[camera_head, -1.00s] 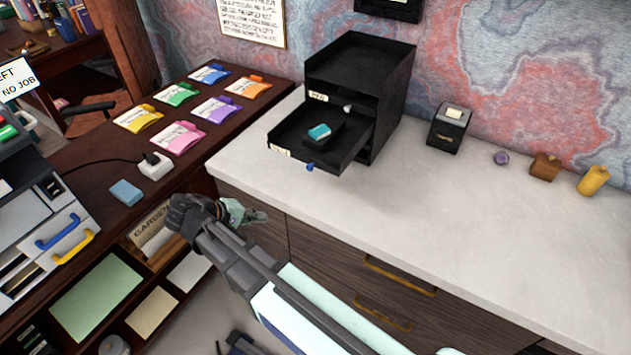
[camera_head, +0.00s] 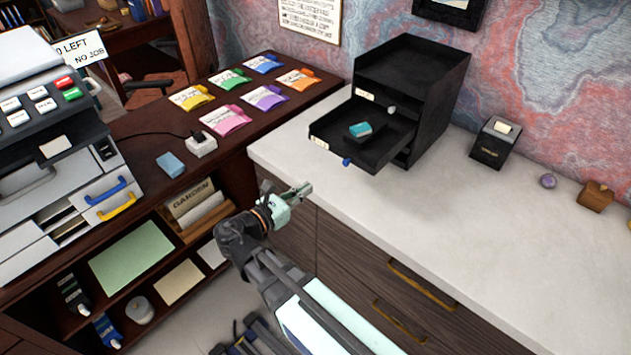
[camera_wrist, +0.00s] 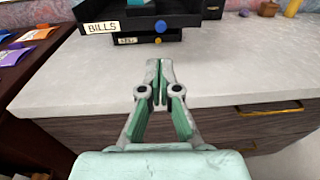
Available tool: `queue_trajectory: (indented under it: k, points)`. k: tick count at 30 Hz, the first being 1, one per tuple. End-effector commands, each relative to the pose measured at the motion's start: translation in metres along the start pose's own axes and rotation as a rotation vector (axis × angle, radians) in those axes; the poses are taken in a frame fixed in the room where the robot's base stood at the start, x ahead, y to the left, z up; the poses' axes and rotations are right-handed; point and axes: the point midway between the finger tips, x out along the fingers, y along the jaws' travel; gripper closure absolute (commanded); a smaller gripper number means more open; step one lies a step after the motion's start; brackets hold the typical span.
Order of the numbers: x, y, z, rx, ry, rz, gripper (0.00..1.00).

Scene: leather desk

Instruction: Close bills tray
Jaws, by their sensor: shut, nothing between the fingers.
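The bills tray (camera_head: 323,132) is the open lower tray of a black desk organizer (camera_head: 430,80). It is pulled out toward the left front over the white counter and holds a small dark box with a teal top (camera_head: 361,130). A blue knob (camera_head: 346,162) is on its front. In the wrist view the tray's "BILLS" label (camera_wrist: 102,28) and blue knob (camera_wrist: 160,26) show at the top. My gripper (camera_head: 305,190) is shut and empty, in front of the counter edge, below and left of the tray and apart from it. In the wrist view my gripper (camera_wrist: 158,68) points toward the tray front.
A black box (camera_head: 493,143), a purple ball (camera_head: 548,181) and a brown block (camera_head: 594,196) stand on the white counter (camera_head: 440,200). Colored packets (camera_head: 226,118) and a blue block (camera_head: 171,164) lie on the dark desk. The counter in front of the tray is clear.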

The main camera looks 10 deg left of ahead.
Motion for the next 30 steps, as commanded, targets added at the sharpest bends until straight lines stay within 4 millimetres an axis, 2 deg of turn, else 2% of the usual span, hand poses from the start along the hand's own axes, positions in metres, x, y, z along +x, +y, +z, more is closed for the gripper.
queue_trajectory:
  k: [18,24,30]
  points:
    - [0.107,0.0,0.002,0.003,0.002,-0.004,1.0]
    - [0.126,0.0,0.001,0.003,0.001,-0.001,1.0]
    - [0.13,0.0,0.0,0.004,0.001,0.0,1.0]
